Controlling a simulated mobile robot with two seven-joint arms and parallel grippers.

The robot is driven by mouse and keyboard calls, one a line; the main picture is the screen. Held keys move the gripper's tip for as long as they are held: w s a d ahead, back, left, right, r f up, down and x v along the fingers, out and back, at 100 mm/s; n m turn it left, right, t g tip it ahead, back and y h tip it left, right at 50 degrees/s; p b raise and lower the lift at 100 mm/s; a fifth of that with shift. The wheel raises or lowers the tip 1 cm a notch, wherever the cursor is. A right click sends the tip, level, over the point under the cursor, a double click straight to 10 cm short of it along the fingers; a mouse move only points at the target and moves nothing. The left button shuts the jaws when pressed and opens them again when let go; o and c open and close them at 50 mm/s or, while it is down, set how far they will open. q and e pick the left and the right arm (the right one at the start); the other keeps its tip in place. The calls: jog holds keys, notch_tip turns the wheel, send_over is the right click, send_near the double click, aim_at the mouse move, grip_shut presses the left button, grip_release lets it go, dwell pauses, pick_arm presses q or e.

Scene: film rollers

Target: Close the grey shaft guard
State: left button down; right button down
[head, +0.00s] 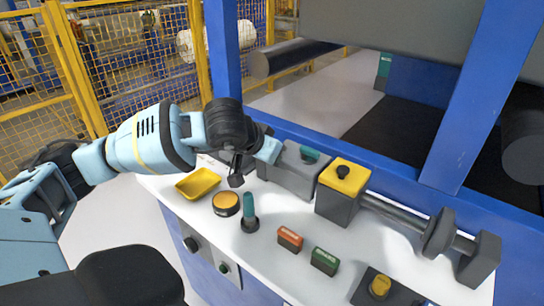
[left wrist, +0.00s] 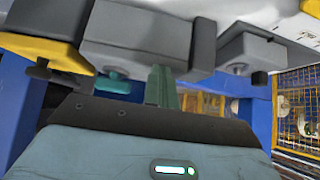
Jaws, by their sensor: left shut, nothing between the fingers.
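The grey guard housing (head: 295,170) stands near the back of the white bench, with a teal knob (head: 310,155) on it. In the left wrist view the grey housing (left wrist: 135,30) appears upside down, its teal knob (left wrist: 113,80) below it. I cannot tell how far its cover is open. My left gripper (head: 269,150) is at the housing's left end in the head view. In the left wrist view its green fingers (left wrist: 161,83) are shut and empty, near the knob. Contact is unclear. My right gripper is out of view.
A yellow-topped box (head: 342,185) and a shaft with a disc (head: 437,233) stand to the right. A blue post (head: 222,50) rises behind.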

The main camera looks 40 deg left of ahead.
pick_arm(q)
jog(key=shift+s+d+f+g, duration=0.15)
jog(key=shift+s+f, duration=0.1)
jog(key=shift+f, duration=0.35)
jog(key=shift+s+a+f+g, duration=0.1)
jog(key=shift+s+f+g, duration=0.1)
jog(key=shift+f, duration=0.35)
jog(key=w+r+v, duration=0.1)
jog(key=v, duration=0.8)
jog(key=shift+f, duration=0.1)
